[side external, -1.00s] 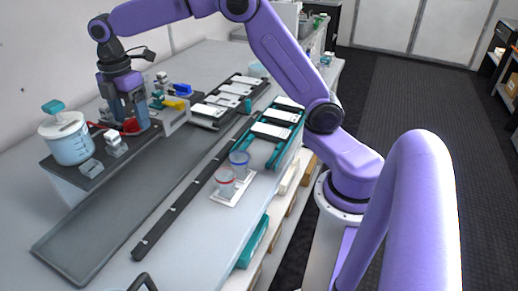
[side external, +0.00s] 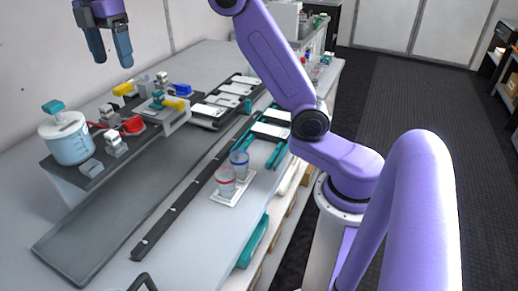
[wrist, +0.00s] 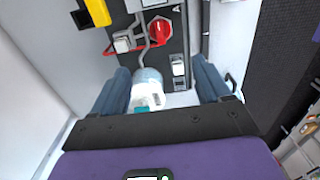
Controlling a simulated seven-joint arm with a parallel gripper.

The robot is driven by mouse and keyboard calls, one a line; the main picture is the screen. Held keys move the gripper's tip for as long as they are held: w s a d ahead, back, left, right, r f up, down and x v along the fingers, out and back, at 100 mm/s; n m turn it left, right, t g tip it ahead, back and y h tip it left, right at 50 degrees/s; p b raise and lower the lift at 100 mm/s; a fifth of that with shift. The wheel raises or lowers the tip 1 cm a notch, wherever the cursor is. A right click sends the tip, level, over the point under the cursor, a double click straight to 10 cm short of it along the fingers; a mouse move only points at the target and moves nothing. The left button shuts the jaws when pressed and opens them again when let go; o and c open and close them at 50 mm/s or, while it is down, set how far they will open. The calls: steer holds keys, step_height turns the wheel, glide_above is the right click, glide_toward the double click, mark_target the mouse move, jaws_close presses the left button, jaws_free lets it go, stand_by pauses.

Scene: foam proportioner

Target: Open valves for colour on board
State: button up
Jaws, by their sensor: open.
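My gripper (side external: 110,58) is open and empty, raised above the valve unit, with its fingers pointing down. In the wrist view my gripper (wrist: 162,72) has its fingers spread wide with nothing between them. The red valve handle (side external: 132,125) sits near the white tank, and it also shows in the wrist view (wrist: 160,30). A yellow handle (side external: 173,104), a blue handle (side external: 181,90) and another yellow handle (side external: 123,89) are farther back; one yellow part is in the wrist view (wrist: 96,11). I cannot tell which valves are open. The board's colour marking is not clear.
A white tank (side external: 68,140) with a teal top handle stands at the unit's left end. A red-rimmed cup (side external: 226,181) and a blue-rimmed cup (side external: 239,165) stand on a small tray. Racks with white plates (side external: 270,131) lie behind. The dark mat (side external: 110,220) is clear.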

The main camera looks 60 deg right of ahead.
steer(key=s+a+f+m, duration=0.1)
steer(key=s+a+f, duration=0.15)
steer(key=s, duration=0.55)
steer(key=s+a+f+m, duration=0.2)
steer(key=s+f, duration=0.2)
steer(key=s, duration=0.4)
steer(key=s+d+f+m, duration=0.1)
steer(key=s+d+f, duration=0.2)
steer(key=s+f, duration=0.2)
steer(key=s+d+f+m, duration=0.1)
steer(key=s+d+f, duration=0.3)
steer(key=s, duration=0.7)
steer(key=shift+s+f, duration=0.15)
steer(key=shift+f, duration=0.45)
steer(key=s+d+f, duration=0.2)
steer(key=shift+s+d+f, duration=0.1)
steer(key=shift+s+f, duration=0.05)
steer(key=shift+s, duration=0.25)
stand_by(1.5)
